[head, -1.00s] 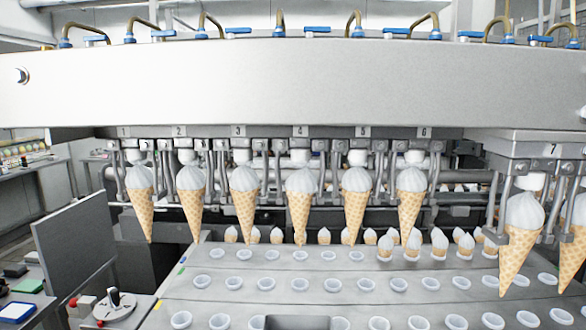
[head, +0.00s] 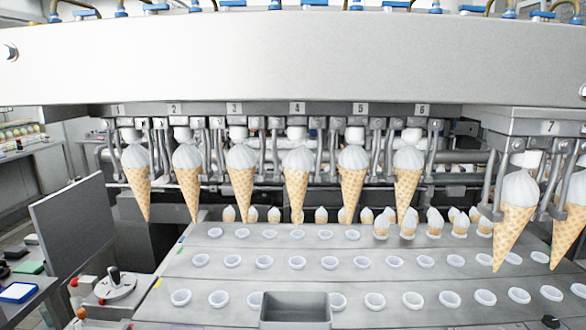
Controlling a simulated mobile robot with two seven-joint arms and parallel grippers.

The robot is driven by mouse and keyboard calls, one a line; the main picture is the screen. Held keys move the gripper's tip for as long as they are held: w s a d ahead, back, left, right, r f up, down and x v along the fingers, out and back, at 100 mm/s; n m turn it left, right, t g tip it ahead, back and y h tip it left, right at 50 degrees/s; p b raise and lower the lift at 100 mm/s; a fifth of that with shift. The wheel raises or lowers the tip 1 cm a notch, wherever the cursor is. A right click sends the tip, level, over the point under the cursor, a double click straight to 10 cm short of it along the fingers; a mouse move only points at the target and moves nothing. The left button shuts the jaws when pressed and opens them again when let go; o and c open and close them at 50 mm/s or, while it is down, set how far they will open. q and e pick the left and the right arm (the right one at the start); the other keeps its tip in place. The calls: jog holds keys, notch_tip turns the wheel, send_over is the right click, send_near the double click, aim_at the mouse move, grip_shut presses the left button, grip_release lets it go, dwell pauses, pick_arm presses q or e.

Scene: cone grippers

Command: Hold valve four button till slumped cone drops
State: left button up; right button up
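Filled cones hang in a row of metal holders under numbered labels. The cone under label 4 (head: 297,185) hangs point down with white cream on top, much like its neighbours. The number 4 label (head: 297,108) is on the strip above it. I cannot tell from its shape which cone is slumped. No button marked for valve four can be made out. Neither of my grippers can be made out in view.
Below the cones is a grey tray deck (head: 225,262) with rows of round white cups. A grey open bin (head: 295,312) stands at the front. A control box with a black lever (head: 114,278) and red knobs is at left, by a grey panel (head: 78,232).

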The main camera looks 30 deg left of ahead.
pick_arm(q)
jog(key=shift+c, duration=0.2)
dwell(0.3)
grip_shut()
dwell(1.5)
